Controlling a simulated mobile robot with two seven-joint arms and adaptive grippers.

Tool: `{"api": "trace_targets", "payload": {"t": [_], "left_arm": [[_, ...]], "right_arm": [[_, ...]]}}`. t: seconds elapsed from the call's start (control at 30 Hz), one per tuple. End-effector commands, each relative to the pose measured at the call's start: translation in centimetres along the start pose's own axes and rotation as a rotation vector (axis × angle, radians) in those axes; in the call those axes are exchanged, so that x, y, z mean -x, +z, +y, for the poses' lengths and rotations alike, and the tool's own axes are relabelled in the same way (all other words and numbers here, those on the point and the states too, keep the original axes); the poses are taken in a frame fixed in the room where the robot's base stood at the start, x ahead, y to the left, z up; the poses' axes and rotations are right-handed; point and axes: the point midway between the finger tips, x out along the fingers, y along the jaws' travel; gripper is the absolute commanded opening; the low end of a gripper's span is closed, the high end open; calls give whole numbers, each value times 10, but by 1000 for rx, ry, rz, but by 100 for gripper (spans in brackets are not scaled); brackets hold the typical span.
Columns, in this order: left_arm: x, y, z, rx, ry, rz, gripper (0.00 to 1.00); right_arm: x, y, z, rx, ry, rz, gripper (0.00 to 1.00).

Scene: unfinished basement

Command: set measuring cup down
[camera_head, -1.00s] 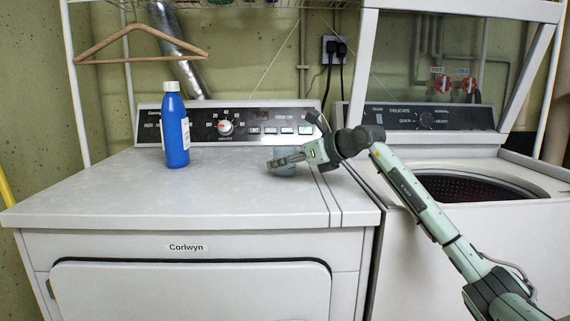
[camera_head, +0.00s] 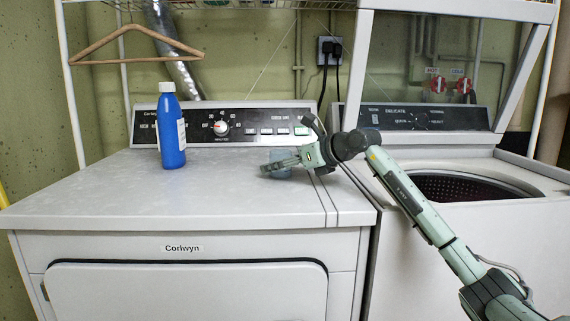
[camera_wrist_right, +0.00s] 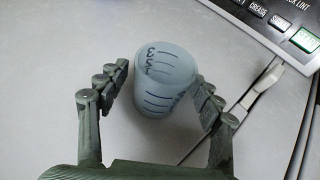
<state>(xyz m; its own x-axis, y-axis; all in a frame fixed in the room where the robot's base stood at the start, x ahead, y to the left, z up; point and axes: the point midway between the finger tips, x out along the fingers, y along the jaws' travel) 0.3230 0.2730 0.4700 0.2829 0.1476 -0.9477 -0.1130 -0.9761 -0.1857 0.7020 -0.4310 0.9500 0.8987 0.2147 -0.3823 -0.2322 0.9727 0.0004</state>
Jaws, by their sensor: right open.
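The measuring cup (camera_wrist_right: 163,82) is a small translucent blue cup with dark marks. In the right wrist view it stands upright on the white dryer top between the two fingers of my right gripper (camera_wrist_right: 166,86). The fingers are apart, with a gap on the left side; the right finger is very close to the cup, and I cannot tell if it touches. In the head view my right gripper (camera_head: 268,166) reaches in low over the dryer top and partly hides the cup (camera_head: 283,166). My left gripper is not in view.
A blue bottle with a white cap (camera_head: 171,128) stands on the dryer top (camera_head: 130,195) to the left. The dryer's control panel (camera_head: 240,127) rises behind. The washer with its open lid (camera_head: 455,185) is at right. The front left of the dryer top is clear.

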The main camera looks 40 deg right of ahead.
Motion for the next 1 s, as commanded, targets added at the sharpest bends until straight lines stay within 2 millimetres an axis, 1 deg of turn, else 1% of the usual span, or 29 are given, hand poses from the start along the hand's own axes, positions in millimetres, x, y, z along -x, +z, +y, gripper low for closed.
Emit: {"api": "trace_targets", "payload": {"t": [0.07,0.1,0.17,0.27,0.5,0.63,0.7,0.8,1.0], "left_arm": [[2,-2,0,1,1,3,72],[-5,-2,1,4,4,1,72],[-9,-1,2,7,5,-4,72],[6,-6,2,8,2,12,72],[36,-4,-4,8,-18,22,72],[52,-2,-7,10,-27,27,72],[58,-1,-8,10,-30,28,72],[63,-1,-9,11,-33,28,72],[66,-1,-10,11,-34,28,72]], "right_arm": [[2,4,0,0,0,-1,66],[4,3,-1,1,-1,0,66],[12,1,-1,3,-3,0,66],[32,1,-1,6,-5,0,66],[84,-1,-1,3,-3,2,66],[104,0,-1,0,-2,1,66],[112,1,0,0,-1,1,66],[119,1,0,0,0,0,66],[122,3,0,0,0,0,66]]}}
